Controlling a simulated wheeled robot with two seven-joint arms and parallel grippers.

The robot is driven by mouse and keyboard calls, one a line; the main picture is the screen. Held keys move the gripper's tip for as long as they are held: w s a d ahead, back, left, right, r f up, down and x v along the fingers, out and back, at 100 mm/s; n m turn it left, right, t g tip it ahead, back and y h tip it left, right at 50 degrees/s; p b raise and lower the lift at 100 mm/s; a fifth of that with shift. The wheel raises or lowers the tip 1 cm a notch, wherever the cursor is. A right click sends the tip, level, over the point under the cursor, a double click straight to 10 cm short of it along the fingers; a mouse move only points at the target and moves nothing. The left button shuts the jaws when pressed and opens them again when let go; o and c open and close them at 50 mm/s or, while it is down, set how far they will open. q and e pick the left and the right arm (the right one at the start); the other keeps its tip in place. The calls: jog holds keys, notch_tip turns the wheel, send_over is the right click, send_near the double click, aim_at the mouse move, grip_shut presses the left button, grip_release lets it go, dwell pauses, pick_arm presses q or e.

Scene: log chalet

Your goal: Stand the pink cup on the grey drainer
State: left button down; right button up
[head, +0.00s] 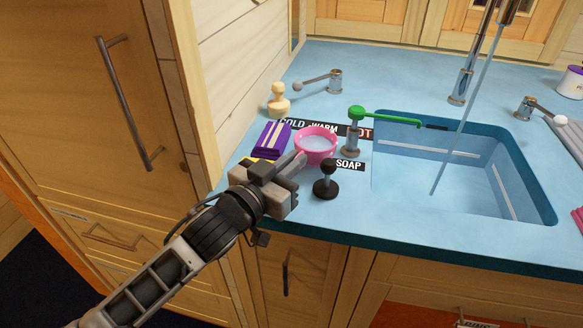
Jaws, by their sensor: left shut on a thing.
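The pink cup (328,154) is a round, wide cup with a pale inside. It is upright at the left of the blue counter, left of the sink. My left gripper (299,160) reaches in from the lower left and is shut on the cup's near left side. I cannot tell whether the cup touches the counter. A grey slab at the right edge, partly cut off, looks like the drainer (568,137). My right gripper is not in view.
The sink (470,165) is sunk into the counter right of the cup. A green-handled tap (385,117) and a black soap knob (326,180) stand close to the cup. A purple folded cloth (272,137) and a cream knobbed object (278,101) are at left. A tall faucet (467,70) stands behind.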

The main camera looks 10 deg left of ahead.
pick_arm(q)
jog(key=shift+f, duration=0.45)
jog(key=shift+f, duration=0.1)
jog(key=c, duration=2)
grip_release()
jog(key=shift+f, duration=0.15)
jog(key=o, duration=0.4)
jog(key=shift+o, duration=0.2)
